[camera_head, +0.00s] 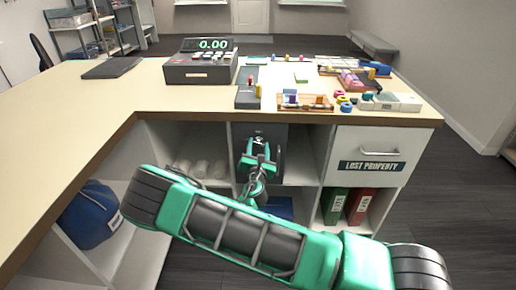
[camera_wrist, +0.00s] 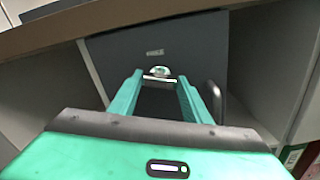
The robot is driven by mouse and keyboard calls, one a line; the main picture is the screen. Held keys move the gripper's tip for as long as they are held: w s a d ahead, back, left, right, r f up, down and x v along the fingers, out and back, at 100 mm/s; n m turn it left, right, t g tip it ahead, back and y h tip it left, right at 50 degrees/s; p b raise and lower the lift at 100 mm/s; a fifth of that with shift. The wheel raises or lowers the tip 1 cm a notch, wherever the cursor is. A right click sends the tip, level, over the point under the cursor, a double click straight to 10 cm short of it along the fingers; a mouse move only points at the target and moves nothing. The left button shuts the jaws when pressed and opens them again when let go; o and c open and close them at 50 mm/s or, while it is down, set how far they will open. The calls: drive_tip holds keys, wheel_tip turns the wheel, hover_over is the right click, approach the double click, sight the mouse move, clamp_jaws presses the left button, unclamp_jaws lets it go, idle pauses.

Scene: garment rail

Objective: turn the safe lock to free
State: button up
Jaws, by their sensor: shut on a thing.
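The dark grey safe (camera_wrist: 205,45) stands in a shelf compartment under the counter; part of it also shows in the head view (camera_head: 278,136), behind my arm. Its lock (camera_wrist: 159,72) is a small pale, round knob on the door, below a small label plate (camera_wrist: 154,52). My gripper (camera_wrist: 160,77) has one green finger on each side of the lock and is shut on it. In the head view my gripper (camera_head: 257,153) reaches into the compartment to the safe's front. The fingers partly hide the lock, and its marking is too small to read.
The counter edge (camera_wrist: 90,20) runs close above. A "LOST PROPERTY" drawer (camera_head: 374,150) and red and green binders (camera_head: 345,205) are to the right. A blue bag (camera_head: 90,216) sits in the left shelf.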

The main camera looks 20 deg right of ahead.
drive_tip(key=m, duration=0.7)
drive_tip(key=shift+f, duration=0.1)
drive_tip(key=m, duration=0.7)
drive_tip(key=shift+s+f, duration=0.1)
idle(0.5)
drive_tip(key=o, duration=1)
drive_tip(key=shift+d, duration=0.1)
drive_tip(key=shift+o, duration=0.2)
drive_tip(key=v, duration=1)
drive_tip(key=shift+s, duration=0.3)
